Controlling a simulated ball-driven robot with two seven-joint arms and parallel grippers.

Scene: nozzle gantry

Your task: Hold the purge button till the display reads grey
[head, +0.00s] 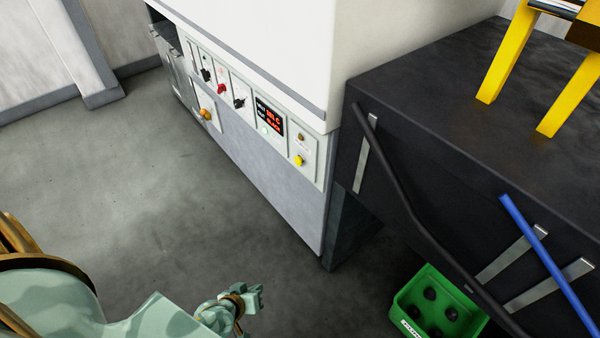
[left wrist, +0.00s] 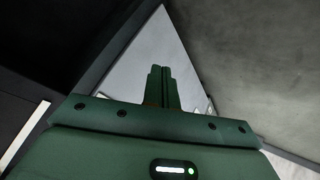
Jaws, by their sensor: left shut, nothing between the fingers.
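The control panel (head: 232,95) runs along the lower front of a white and grey machine. Its dark display (head: 269,116) shows mostly red characters, too small to read surely. A yellow button (head: 299,160) sits on the panel's right section, and an orange knob (head: 205,114) sits farther left; I cannot read which one is labelled purge. My left gripper (head: 256,297) is below and in front of the panel, well apart from it. In the left wrist view its fingers (left wrist: 159,88) are shut and empty, with a pale grey surface beyond them. My right gripper is not in view.
A black bench (head: 440,130) with a yellow stand (head: 500,55) adjoins the machine on the right. A dark bar and a blue rod (head: 545,260) lean against it. A green crate (head: 406,300) with dark round items stands on the floor. Open grey floor (head: 150,190) lies left.

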